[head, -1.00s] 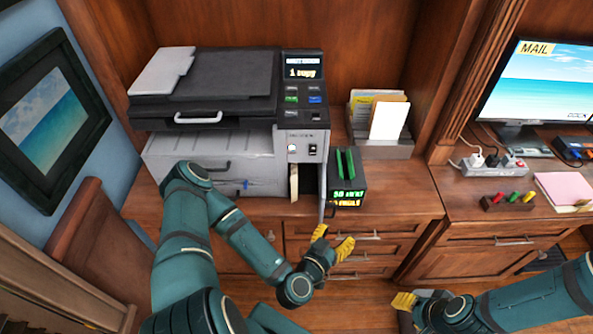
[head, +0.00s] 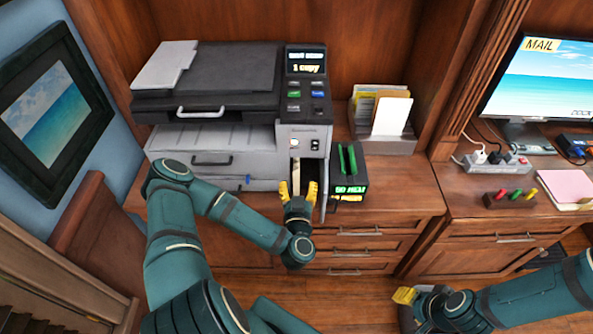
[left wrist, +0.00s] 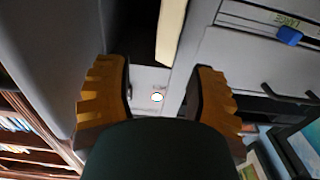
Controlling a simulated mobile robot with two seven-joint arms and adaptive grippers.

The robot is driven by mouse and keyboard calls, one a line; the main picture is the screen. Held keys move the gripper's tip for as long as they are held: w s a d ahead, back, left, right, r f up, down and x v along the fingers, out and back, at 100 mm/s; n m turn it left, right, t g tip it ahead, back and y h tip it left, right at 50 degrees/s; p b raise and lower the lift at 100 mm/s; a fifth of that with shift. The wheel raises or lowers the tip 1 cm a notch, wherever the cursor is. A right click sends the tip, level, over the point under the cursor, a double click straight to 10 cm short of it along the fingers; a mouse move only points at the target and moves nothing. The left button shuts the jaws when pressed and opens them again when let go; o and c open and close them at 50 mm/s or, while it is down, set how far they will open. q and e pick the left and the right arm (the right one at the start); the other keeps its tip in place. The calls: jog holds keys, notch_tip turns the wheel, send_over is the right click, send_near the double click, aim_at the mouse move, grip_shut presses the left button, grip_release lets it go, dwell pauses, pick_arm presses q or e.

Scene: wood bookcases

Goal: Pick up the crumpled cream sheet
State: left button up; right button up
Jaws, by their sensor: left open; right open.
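The cream sheet (head: 296,173) shows as a narrow pale strip in the open front bay of the copier (head: 220,145). Its crumpling cannot be made out. It also appears as a cream strip (left wrist: 172,30) at the top of the left wrist view, beyond the fingers. My left gripper (head: 298,190) is open at the mouth of the bay, its yellow fingers spread just below the strip. In the left wrist view, nothing is between the fingers (left wrist: 158,80). My right gripper (head: 405,296) is open at the lower right, far from the copier, and partly hidden by its own wrist.
The bay's open door (head: 326,185) stands just right of my left gripper. A black box with green parts (head: 348,172) is beside it. A paper holder (head: 383,143) stands behind, to the right. Drawers (head: 345,252) lie below.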

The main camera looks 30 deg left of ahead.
aim_at(296, 175)
pick_arm(q)
jog(key=x, duration=0.5)
jog(key=shift+a+f, duration=0.3)
jog(key=shift+w+a, duration=0.1)
jog(key=shift+w, duration=0.2)
jog(key=c, duration=0.9)
